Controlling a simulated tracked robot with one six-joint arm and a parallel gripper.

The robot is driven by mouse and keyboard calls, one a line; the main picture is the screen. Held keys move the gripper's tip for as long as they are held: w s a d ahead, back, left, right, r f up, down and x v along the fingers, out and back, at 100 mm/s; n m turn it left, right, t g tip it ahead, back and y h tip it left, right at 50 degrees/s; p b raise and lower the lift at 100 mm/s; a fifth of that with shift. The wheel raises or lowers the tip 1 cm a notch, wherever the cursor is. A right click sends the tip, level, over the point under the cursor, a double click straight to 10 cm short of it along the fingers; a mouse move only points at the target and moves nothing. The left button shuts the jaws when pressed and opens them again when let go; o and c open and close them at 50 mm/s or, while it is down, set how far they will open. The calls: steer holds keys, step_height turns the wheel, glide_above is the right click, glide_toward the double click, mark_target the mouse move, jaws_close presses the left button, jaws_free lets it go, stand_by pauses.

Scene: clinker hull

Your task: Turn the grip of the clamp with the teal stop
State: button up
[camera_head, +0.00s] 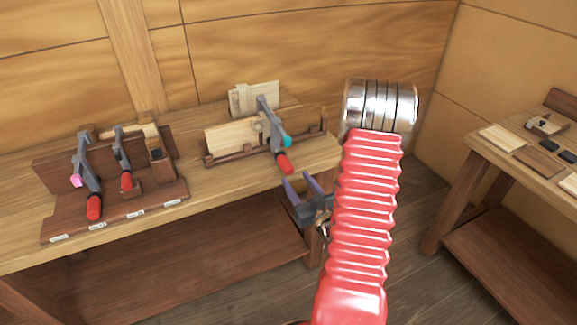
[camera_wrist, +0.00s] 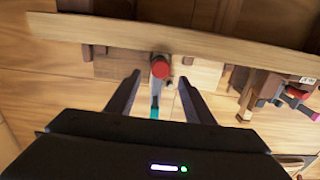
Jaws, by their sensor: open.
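The clamp with the teal stop (camera_head: 286,141) is grey and sits on the wooden boards at the right end of the workbench. Its red grip (camera_head: 284,164) points down toward the bench's front edge. My gripper (camera_head: 301,180) is open and empty, just in front of and below the grip, and looks apart from it. In the wrist view the red grip (camera_wrist: 160,68) appears between my gripper's fingertips (camera_wrist: 158,79), seen nearly end-on. The teal stop (camera_wrist: 154,108) shows beyond it. I cannot tell the exact distance to the grip.
A dark rack (camera_head: 115,210) at the left holds other clamps with red grips, one with a pink stop (camera_head: 77,180). A low wooden rail (camera_head: 222,157) lies beside the teal-stop clamp. A second table (camera_head: 497,165) with small blocks stands at the right. Floor shows between the tables.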

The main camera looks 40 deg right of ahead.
mark_target(290, 171)
steer(key=x, duration=0.8)
steer(key=shift+w, duration=0.25)
steer(key=shift+c, duration=0.5)
steer(key=c, duration=0.9)
steer(key=shift+d, duration=0.5)
steer(key=shift+c, duration=0.2)
steer(key=shift+a, duration=0.45)
